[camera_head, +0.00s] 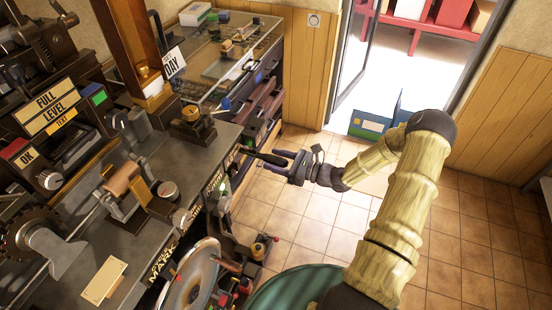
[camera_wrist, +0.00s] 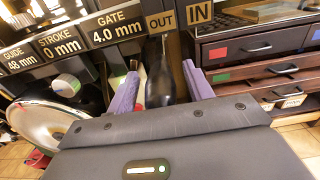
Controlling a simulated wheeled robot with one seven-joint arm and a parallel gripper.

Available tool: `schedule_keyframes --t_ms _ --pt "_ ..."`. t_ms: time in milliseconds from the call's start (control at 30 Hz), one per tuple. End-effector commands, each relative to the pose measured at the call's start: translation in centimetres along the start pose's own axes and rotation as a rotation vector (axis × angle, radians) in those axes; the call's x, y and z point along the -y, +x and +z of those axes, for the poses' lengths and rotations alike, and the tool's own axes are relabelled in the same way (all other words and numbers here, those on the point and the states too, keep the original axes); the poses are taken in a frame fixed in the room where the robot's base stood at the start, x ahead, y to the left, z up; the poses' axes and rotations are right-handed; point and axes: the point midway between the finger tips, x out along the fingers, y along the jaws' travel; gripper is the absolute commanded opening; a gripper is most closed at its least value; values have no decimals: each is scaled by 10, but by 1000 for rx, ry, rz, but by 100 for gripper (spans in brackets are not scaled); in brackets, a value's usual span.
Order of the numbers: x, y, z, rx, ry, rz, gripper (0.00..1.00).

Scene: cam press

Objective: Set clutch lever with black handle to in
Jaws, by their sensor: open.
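The clutch lever's black handle (camera_wrist: 160,82) shows in the wrist view just below the OUT label (camera_wrist: 161,20). The IN label (camera_wrist: 200,12) is to its right. My gripper (camera_wrist: 160,76) is open, with one purple finger on each side of the handle. Gaps show on both sides, wider on the left, so I see no clear grip. In the head view the handle (camera_head: 262,157) sticks out from the bench front toward my gripper (camera_head: 283,163). The dark gripper body hides the handle's near end in the wrist view.
GUIDE, STROKE and GATE readouts (camera_wrist: 60,47) and a pale knob (camera_wrist: 66,85) are left of the lever. A large wheel (camera_head: 190,275) stands below the bench front. Dark drawers (camera_wrist: 265,55) are to the right. Tiled floor (camera_head: 310,215) is open beneath my arm.

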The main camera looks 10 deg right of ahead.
Motion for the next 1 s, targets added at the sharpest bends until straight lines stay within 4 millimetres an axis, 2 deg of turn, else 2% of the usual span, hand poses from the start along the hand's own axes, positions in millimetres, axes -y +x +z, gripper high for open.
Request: schedule_keyframes --t_ms 267,367,533,567,1000 --pt "0 2 0 0 -1 -1 51" --pt "0 2 0 0 -1 0 36" --pt "0 2 0 0 0 0 2" --pt "0 2 0 0 0 0 0" --pt "10 4 -1 1 -5 41 0"
